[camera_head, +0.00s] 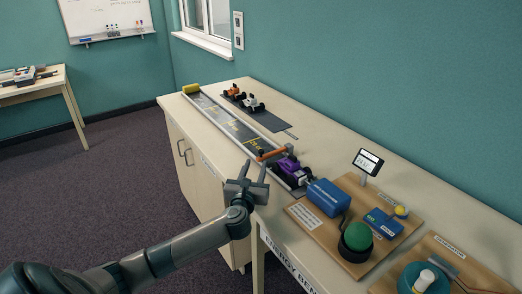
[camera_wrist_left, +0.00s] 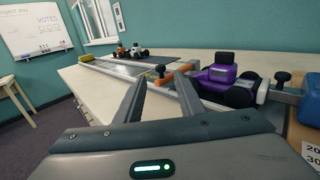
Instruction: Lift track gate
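The track gate is an orange bar (camera_head: 272,154) lying across the track (camera_head: 232,126) in front of a purple toy car (camera_head: 290,168). In the left wrist view, the orange bar (camera_wrist_left: 164,79) has a dark knob at its end and shows between my fingers, beyond their tips. The purple car (camera_wrist_left: 228,84) stands to its right. My left gripper (camera_head: 255,168) is open and empty, just in front of the bench's edge and short of the gate. Its two fingers are spread in the left wrist view (camera_wrist_left: 162,85). The bar appears down. My right gripper is not in view.
Orange and white toy cars (camera_head: 243,98) stand on a dark mat behind the track. A yellow block (camera_head: 191,88) sits at the track's far end. A blue box (camera_head: 328,197), green dome (camera_head: 357,236) and small display (camera_head: 369,161) stand at the right. Floor left of the bench is clear.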

